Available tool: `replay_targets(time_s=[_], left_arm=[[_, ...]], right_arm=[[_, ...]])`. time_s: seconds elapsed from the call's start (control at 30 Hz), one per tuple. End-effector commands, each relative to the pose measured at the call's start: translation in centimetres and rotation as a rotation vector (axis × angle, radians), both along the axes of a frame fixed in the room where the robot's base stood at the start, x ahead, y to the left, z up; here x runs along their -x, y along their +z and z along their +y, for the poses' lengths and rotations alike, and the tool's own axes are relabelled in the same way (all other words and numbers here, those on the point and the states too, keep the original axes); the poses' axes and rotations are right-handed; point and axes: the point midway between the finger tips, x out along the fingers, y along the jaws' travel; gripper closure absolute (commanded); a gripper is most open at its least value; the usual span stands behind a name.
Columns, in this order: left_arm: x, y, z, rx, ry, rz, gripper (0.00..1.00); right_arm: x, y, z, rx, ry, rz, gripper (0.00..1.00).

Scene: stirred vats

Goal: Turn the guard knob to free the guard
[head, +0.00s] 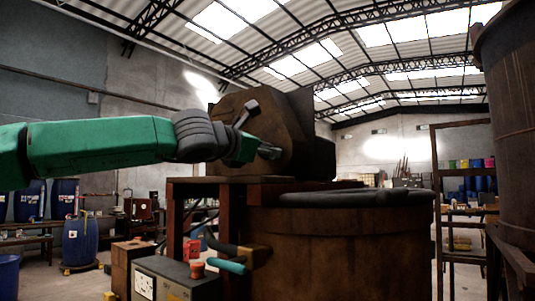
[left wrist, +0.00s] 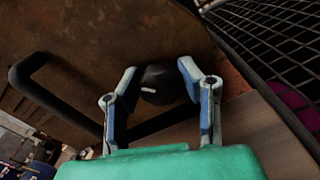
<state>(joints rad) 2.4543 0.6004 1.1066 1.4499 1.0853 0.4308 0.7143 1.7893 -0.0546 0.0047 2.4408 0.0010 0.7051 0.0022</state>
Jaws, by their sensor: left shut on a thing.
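My left gripper (head: 270,152) reaches in from the left in the head view, in front of a brown angular housing (head: 285,115) above the vat. In the left wrist view its two fingers (left wrist: 157,70) stand on either side of a dark round knob (left wrist: 160,88) with a small white mark, and are shut on it. The knob is hidden behind the gripper in the head view. A dark wire mesh (left wrist: 262,45), which may be the guard, shows at the right of the left wrist view. My right gripper is not in view.
A large brown vat (head: 340,250) with a dark lid stands below right of the gripper. A control box (head: 175,280) with a red-orange button stands at its front left. A dark bar handle (left wrist: 60,105) shows left of the knob. Another tall vessel (head: 512,120) stands far right.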

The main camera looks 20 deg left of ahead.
Motion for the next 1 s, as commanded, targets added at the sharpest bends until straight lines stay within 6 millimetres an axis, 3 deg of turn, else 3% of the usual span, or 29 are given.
replay_targets(time_s=[0.03,1.0], left_arm=[[-0.3,-1.4,-0.1,0.035,0.001,0.034,0.96],[-0.3,-1.3,0.0,0.884,0.004,0.338,0.96]], right_arm=[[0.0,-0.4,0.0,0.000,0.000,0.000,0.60],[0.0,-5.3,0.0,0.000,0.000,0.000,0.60]])
